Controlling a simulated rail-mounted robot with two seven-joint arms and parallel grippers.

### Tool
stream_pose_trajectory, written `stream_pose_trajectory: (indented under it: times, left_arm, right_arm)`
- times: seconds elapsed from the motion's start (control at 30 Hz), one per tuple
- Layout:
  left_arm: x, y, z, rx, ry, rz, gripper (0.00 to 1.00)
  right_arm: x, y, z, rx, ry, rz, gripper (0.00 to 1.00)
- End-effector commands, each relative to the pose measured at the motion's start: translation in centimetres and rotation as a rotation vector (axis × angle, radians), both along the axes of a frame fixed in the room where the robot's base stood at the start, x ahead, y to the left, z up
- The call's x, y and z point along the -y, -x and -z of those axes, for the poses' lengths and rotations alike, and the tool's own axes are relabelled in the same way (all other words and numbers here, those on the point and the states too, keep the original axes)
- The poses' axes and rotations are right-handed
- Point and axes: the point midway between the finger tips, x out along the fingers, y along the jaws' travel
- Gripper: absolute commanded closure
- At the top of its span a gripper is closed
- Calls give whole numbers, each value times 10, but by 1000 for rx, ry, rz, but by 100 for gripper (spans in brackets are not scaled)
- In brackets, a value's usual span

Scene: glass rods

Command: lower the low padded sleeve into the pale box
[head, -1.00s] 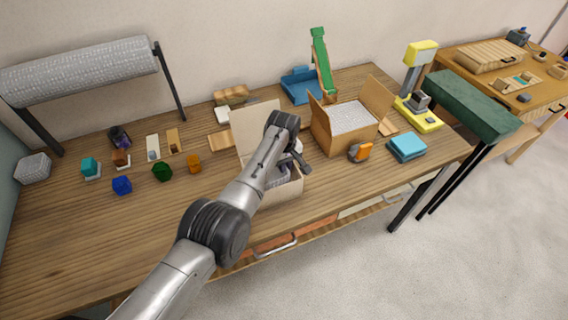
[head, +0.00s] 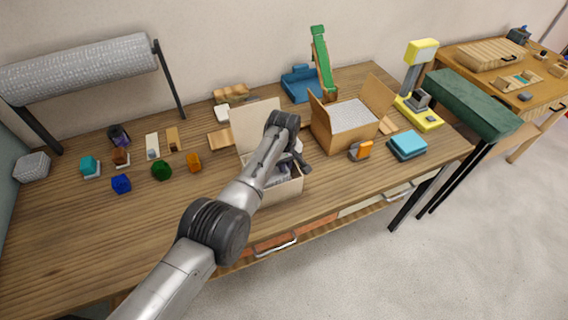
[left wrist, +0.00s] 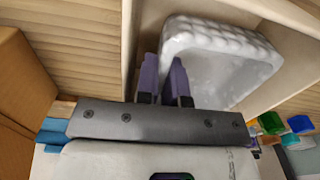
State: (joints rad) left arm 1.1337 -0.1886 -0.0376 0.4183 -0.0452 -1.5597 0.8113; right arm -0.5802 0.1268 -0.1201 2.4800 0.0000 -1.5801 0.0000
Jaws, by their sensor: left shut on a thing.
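The pale box (head: 283,192) stands open near the front edge of the workbench, with its lid raised at the back. My left gripper (head: 281,171) reaches down into its opening, and the arm hides part of the box. In the left wrist view, the low padded sleeve (left wrist: 225,60), whitish and bubbly, lies flat between the pale walls of the box (left wrist: 292,14). The purple-grey fingers of my left gripper (left wrist: 164,82) are shut on its near left side. I cannot tell whether the sleeve touches the box floor. My right gripper is out of view.
An open brown carton (head: 322,130) with bubble wrap stands right of the pale box. An orange tape dispenser (head: 361,151) and blue pads (head: 407,146) are further right. Several small coloured pieces, including a green one (head: 162,170), lie to the left. The front left bench is clear.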

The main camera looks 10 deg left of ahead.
Motion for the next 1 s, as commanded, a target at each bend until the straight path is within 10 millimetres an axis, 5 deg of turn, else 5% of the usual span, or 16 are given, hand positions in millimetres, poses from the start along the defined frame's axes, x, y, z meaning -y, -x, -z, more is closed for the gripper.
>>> stream_pose_trajectory:
  times: [1.0]
  left_arm:
    - [0,0,15,0,0,0,100]
  right_arm:
    - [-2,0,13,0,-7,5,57]
